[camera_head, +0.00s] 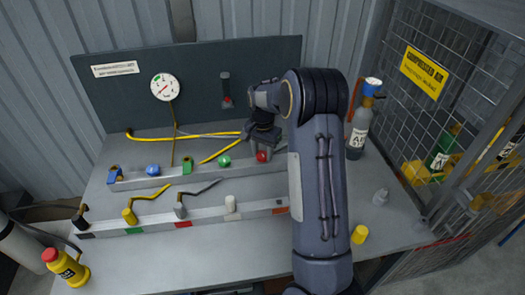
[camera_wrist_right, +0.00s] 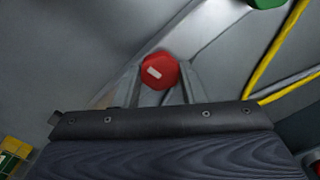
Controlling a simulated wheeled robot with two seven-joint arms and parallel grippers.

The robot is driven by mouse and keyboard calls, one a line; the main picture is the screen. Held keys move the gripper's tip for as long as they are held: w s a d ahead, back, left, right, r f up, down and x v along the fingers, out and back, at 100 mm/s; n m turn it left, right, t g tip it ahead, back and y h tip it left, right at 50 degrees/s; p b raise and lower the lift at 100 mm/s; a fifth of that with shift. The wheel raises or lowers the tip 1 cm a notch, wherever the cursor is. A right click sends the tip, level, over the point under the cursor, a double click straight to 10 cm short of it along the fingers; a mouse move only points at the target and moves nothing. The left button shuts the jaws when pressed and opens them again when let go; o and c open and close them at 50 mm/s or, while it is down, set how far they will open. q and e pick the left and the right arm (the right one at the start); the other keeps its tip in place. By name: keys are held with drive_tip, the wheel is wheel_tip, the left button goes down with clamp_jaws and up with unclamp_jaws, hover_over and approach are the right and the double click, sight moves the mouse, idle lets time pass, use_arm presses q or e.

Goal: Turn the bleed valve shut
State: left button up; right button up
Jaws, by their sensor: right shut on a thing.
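A red valve knob (camera_head: 262,156) sits at the right end of the back rail on the bench. No label on it names it as the bleed valve. My right gripper (camera_head: 261,148) reaches down onto this knob from above, and my arm hides part of it. In the right wrist view the red knob (camera_wrist_right: 158,70) shows a white mark on its face, and the gripper's two fingers (camera_wrist_right: 160,84) are shut on its sides. A green knob (camera_head: 225,161) and a blue knob (camera_head: 152,170) stand farther left on the same rail. My left gripper is out of view.
A front rail (camera_head: 205,217) carries several levers and a white knob (camera_head: 230,203). A gauge (camera_head: 164,87) hangs on the dark back panel. A grey cylinder (camera_head: 357,131) stands right of my arm. A yellow cap (camera_head: 359,234) lies at right. The bench front is mostly clear.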

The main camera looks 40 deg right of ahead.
sight(263, 154)
drive_tip(key=shift+m, duration=0.6)
drive_tip(key=o, duration=1)
wheel_tip(263, 154, up, 7)
drive_tip(key=shift+f, duration=0.1)
drive_tip(key=shift+r, duration=0.55)
